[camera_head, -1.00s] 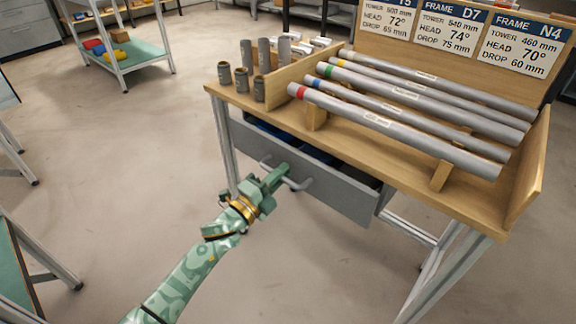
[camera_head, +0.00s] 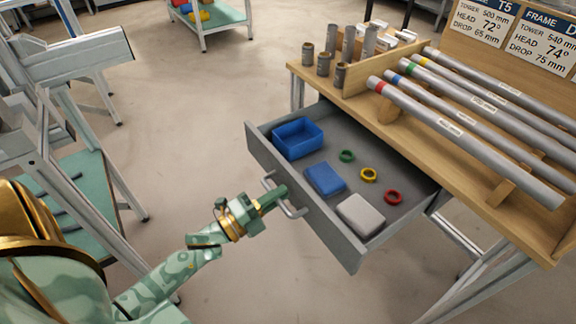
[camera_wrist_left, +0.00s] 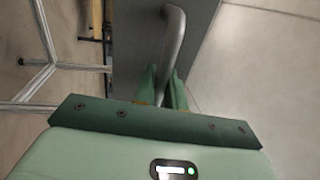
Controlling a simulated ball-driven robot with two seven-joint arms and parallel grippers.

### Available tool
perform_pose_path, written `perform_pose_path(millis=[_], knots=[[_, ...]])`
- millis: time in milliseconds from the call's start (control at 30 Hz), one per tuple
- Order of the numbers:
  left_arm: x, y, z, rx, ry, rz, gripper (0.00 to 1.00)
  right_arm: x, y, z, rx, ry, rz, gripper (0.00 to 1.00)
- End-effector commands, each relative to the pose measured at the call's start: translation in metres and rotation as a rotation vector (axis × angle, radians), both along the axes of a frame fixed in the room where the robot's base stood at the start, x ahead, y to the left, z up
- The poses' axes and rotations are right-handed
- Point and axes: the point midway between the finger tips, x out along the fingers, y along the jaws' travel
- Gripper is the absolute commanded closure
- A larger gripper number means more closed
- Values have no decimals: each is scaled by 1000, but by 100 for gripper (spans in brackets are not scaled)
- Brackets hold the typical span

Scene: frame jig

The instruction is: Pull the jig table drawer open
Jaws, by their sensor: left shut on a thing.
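The grey jig table drawer (camera_head: 300,205) stands well out from under the wooden jig table (camera_head: 362,98) in the head view. Its bar handle (camera_head: 292,210) is on the front panel. My left gripper (camera_head: 275,197) is shut on the handle. In the left wrist view the handle (camera_wrist_left: 174,40) runs between the two green fingers (camera_wrist_left: 162,85), beside the grey drawer front (camera_wrist_left: 198,35). Inside the drawer are a blue bin (camera_head: 298,138), a blue block (camera_head: 325,179), a light grey block (camera_head: 360,214) and green, yellow and red rings (camera_head: 369,174). My right gripper is not in view.
Several grey tubes with coloured bands (camera_head: 470,125) and short dark cylinders (camera_head: 324,64) lie or stand on the table top. Metal-framed benches stand at the left, one with a green shelf (camera_head: 80,200). The floor (camera_head: 190,120) between them is clear.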

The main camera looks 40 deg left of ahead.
Motion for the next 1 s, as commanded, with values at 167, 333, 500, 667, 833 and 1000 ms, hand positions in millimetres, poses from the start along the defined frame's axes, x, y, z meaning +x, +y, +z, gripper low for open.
perform_pose_path(millis=[167, 333, 500, 667, 833, 1000], knots=[[-5, 2, -1, 1, 3, 1, 100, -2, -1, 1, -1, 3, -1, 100], [-5, 2, -1, 1, 3, 1, 100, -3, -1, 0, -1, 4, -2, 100], [-5, 2, -1, 1, 3, 1, 79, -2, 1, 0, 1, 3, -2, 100], [-5, 2, -1, 1, 2, 0, 68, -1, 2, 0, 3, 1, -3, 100], [-5, 2, -1, 0, 1, 0, 68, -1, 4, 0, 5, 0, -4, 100], [-6, 2, -1, 0, 1, 0, 68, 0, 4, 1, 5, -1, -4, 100]])
